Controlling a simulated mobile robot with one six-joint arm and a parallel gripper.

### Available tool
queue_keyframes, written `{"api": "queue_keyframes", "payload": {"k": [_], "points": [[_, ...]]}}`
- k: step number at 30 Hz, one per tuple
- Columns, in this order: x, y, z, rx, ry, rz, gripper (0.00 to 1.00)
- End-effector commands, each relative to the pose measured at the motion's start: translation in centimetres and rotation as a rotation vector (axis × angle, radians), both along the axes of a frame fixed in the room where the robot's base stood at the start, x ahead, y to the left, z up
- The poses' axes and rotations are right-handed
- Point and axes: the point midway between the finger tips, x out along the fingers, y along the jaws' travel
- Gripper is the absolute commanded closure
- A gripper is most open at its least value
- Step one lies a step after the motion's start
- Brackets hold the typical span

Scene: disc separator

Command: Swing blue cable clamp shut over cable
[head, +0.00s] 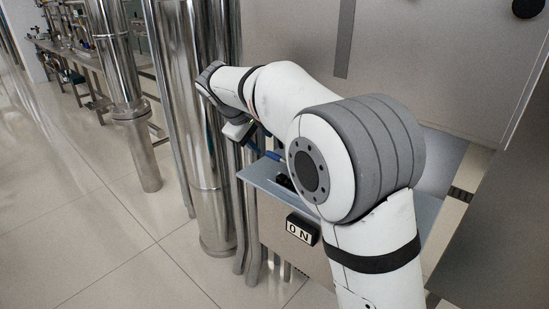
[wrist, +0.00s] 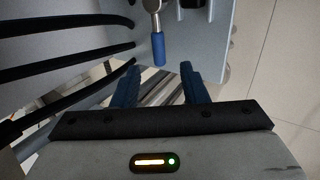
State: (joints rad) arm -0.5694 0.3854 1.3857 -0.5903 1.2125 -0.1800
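The blue cable clamp shows in the wrist view as a blue grip (wrist: 159,50) on a metal lever, at top centre. My gripper (wrist: 160,70) has two dark blue fingers spread apart with nothing between them. The blue grip is just beyond the fingertips, roughly centred between them, and appears untouched. Several black cables (wrist: 75,48) run across the left of the wrist view; whether one lies under the clamp cannot be told. In the head view my arm hides most of the clamp area, and small blue parts there are hard to tell apart.
A grey metal shelf (head: 262,178) juts from the cabinet (head: 430,60), with an "ON" block (head: 302,228) at its front. Steel columns (head: 190,110) stand close on the left. Open tiled floor (head: 90,230) lies farther left.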

Motion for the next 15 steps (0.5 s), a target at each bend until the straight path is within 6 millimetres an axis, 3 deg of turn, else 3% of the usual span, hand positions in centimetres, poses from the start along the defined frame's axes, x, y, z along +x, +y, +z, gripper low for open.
{"api": "queue_keyframes", "payload": {"k": [15], "points": [[3.2,-2.6,-5.9,-0.002,0.001,-0.004,0.60]]}}
